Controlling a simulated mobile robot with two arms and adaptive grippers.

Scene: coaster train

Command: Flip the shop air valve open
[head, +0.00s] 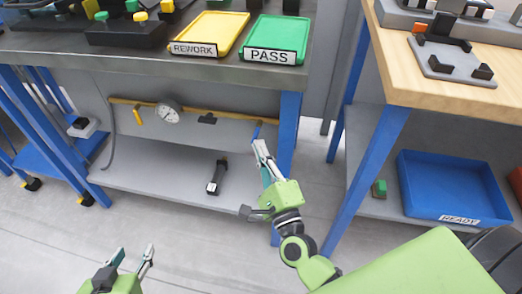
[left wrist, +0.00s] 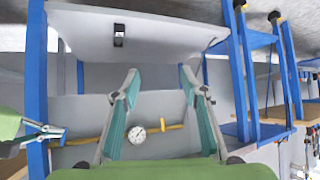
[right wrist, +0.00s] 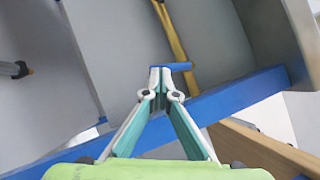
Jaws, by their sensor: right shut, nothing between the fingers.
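A brass air pipe (head: 188,112) runs under the workbench, with a round white gauge (head: 169,116) on it. A small blue lever (head: 257,131) sits at the pipe's right end, beside the bench leg. In the right wrist view the lever (right wrist: 180,66) lies crosswise to the pipe (right wrist: 172,35). My right gripper (head: 262,150) is shut and empty, its tips at the lever's left end in its wrist view; I cannot tell whether they touch. My left gripper (head: 136,257) is open and empty, low in front of the bench. The left wrist view shows the gauge (left wrist: 136,134) between its spread fingers.
A yellow tag or handle (head: 137,115) hangs at the pipe's left. A black-and-grey tool (head: 217,177) stands on the lower shelf (head: 165,185). A blue bin (head: 440,185) sits under the wooden bench.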

